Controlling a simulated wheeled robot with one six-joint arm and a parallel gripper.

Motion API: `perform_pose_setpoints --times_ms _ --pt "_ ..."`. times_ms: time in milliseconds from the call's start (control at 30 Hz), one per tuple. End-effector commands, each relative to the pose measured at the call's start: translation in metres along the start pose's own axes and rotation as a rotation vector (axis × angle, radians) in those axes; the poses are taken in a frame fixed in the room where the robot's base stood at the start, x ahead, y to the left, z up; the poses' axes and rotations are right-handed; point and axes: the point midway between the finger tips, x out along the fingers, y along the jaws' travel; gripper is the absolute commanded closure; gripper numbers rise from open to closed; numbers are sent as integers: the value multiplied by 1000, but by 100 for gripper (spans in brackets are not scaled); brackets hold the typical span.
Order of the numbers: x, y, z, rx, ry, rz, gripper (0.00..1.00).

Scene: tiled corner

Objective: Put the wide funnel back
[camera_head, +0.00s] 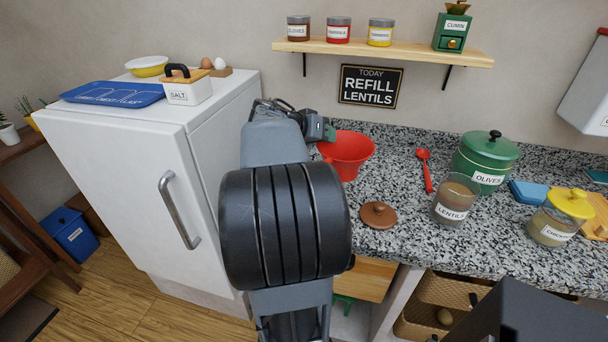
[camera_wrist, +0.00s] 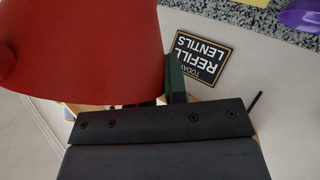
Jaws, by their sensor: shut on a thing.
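The wide funnel (camera_head: 348,152) is red, with its broad mouth up in the head view, over the back left of the counter near the fridge. My gripper (camera_head: 325,133) is shut on the funnel's left rim. I cannot tell whether the funnel touches the counter. In the wrist view the red funnel (camera_wrist: 85,50) fills the upper left, in front of my gripper (camera_wrist: 172,88). The funnel's spout is not clearly seen in the head view. The lentils jar (camera_head: 453,200) stands uncovered on the counter, with a brown lid (camera_head: 379,214) lying to its left.
A red ladle (camera_head: 426,170) lies right of the funnel. The green olives pot (camera_head: 486,160) and yellow-lidded jar (camera_head: 557,220) stand farther right. A shelf (camera_head: 385,50) with several tins hangs above, and a sign (camera_head: 370,85) below it. The white fridge (camera_head: 130,190) stands left.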

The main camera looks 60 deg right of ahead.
Motion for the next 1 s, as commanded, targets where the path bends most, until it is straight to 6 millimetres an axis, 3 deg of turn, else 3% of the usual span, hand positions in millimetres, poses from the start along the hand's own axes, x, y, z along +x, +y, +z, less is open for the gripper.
perform_pose_setpoints --times_ms 333,500,700,1000 --pt "19 -87 -18 -5 -3 1 100" --pt "34 -121 -7 -5 -1 1 100" --pt "42 -143 -2 -2 1 -2 100" --pt "52 -160 10 -6 -1 0 100"
